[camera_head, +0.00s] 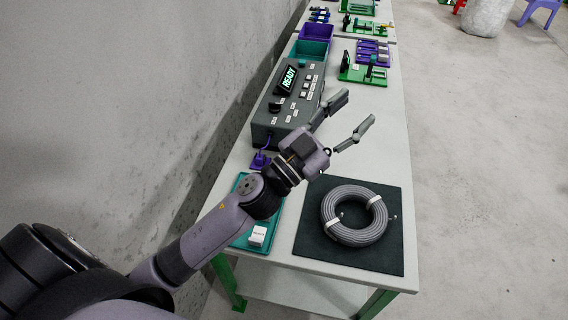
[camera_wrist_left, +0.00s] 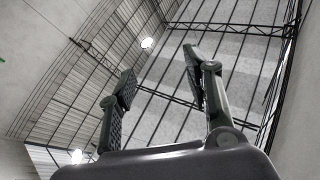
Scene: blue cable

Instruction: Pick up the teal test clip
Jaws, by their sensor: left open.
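I cannot make out a teal test clip in either view; my left arm covers part of the table and of the teal tray. My left gripper (camera_head: 352,112) is open and empty above the table, to the right of the grey tester. In the left wrist view its two fingers (camera_wrist_left: 157,72) stand apart with only the ceiling behind them. The grey tester (camera_head: 290,105) shows a lit "READY" display. A purple plug or clip (camera_head: 261,160) is at its near end. My right gripper is not in view.
A coiled grey cable (camera_head: 333,230) with white ties lies on a black mat (camera_head: 315,250). The teal tray (camera_head: 243,240) holds a small white box (camera_head: 257,235). Teal (camera_head: 308,49) and purple bins (camera_head: 317,32) and green fixtures (camera_head: 364,72) stand farther back. A wall runs along the left.

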